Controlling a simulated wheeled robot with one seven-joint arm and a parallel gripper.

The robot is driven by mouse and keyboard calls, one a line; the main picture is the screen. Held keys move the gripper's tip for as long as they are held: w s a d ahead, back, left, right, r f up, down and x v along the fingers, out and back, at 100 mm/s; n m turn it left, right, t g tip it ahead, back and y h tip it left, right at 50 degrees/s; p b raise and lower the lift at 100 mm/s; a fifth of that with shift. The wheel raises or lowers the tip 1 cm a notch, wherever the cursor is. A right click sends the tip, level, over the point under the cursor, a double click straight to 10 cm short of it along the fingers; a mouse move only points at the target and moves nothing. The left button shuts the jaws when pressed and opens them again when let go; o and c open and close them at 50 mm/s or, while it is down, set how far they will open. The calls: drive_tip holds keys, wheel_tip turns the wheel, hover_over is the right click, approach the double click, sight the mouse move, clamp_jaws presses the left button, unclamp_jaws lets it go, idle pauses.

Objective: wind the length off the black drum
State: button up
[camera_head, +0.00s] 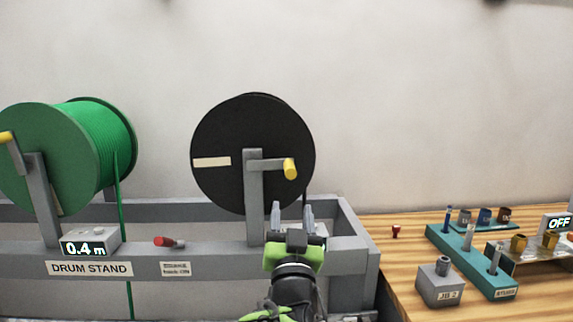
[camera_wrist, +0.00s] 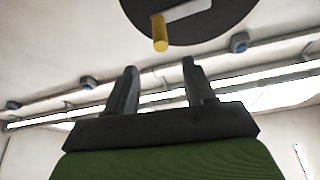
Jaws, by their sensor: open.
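The black drum (camera_head: 225,130) stands upright on the grey drum stand (camera_head: 205,233), with a pale strip on its face. Its crank has a grey arm and a yellow handle (camera_head: 290,169), pointing right. In the wrist view the drum (camera_wrist: 222,20) shows at the top, with the yellow handle (camera_wrist: 160,33) above the fingers. My gripper (camera_head: 292,220) is open and empty, below the handle and apart from it; its two fingers also show in the wrist view (camera_wrist: 160,88). A black length hangs down at the drum's right edge, and its lower part is hidden behind my gripper.
A green drum (camera_head: 25,150) with its own yellow-handled crank stands at the left. The wooden bench (camera_head: 405,285) at the right holds JB 2 (camera_head: 440,284) and other fittings.

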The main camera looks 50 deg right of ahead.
sight(290, 162)
drive_tip(key=p+x, duration=0.5)
drive_tip(key=x, duration=0.1)
drive_tip(key=p+x, duration=0.5)
drive_tip(key=x, duration=0.2)
drive_tip(key=shift+r, duration=0.3)
drive_tip(key=shift+w+d+p, duration=0.3)
drive_tip(key=shift+d, duration=0.05)
clamp_jaws()
